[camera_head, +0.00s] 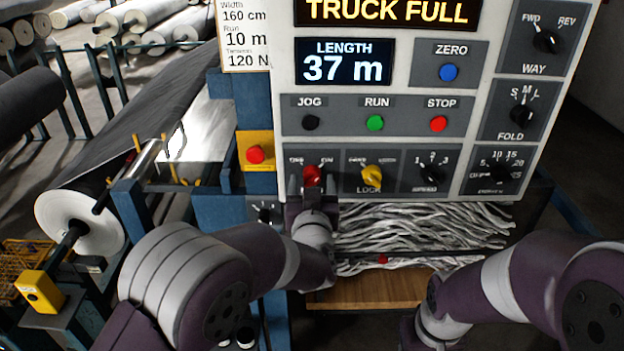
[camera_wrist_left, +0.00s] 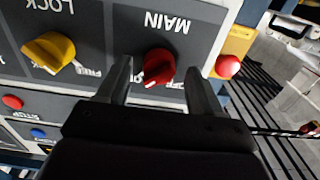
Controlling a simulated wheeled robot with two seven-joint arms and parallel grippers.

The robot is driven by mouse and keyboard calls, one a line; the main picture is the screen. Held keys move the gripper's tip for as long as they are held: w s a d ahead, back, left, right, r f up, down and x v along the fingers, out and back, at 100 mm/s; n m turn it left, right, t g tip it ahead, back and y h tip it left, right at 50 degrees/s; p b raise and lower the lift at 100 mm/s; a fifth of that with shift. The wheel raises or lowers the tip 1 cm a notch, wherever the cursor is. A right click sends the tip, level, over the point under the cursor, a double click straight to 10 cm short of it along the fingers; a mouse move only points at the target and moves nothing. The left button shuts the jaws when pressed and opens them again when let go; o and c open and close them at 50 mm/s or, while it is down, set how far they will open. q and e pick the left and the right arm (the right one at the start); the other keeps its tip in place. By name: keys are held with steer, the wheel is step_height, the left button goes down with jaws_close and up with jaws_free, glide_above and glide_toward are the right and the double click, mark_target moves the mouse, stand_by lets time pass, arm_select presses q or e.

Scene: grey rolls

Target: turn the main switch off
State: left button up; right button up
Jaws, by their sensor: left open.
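The main switch is a red knob (camera_head: 313,174) at the lower left of the control panel, with OFF at its upper left and ON at its upper right. In the left wrist view the red knob (camera_wrist_left: 158,64) shows upside down under the word MAIN. Its white mark points down and slightly left there, toward the ON side. My left gripper (camera_head: 313,196) is at the knob; in the wrist view its open fingers (camera_wrist_left: 157,80) stand on either side of it. I cannot tell whether they touch it. My right arm is at the lower right, its gripper not visible.
The yellow LOCK knob (camera_head: 372,175) is close to the right of the switch. A red button on a yellow plate (camera_head: 255,154) is to the left. Grey strips (camera_head: 430,228) hang below the panel above a wooden board (camera_head: 370,291).

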arm_select(q)
steer(key=shift+w+d, duration=0.1)
steer(key=shift+w, duration=0.35)
steer(key=shift+s, duration=0.1)
steer(key=c, duration=1.1)
steer(key=shift+o, duration=0.2)
steer(key=n+b, duration=1.5)
steer(key=b, duration=0.2)
steer(key=shift+f+n, duration=0.1)
steer(key=shift+n, duration=0.2)
steer(key=shift+n+b, duration=1.05)
steer(key=shift+n, duration=0.05)
steer(key=shift+r, duration=0.2)
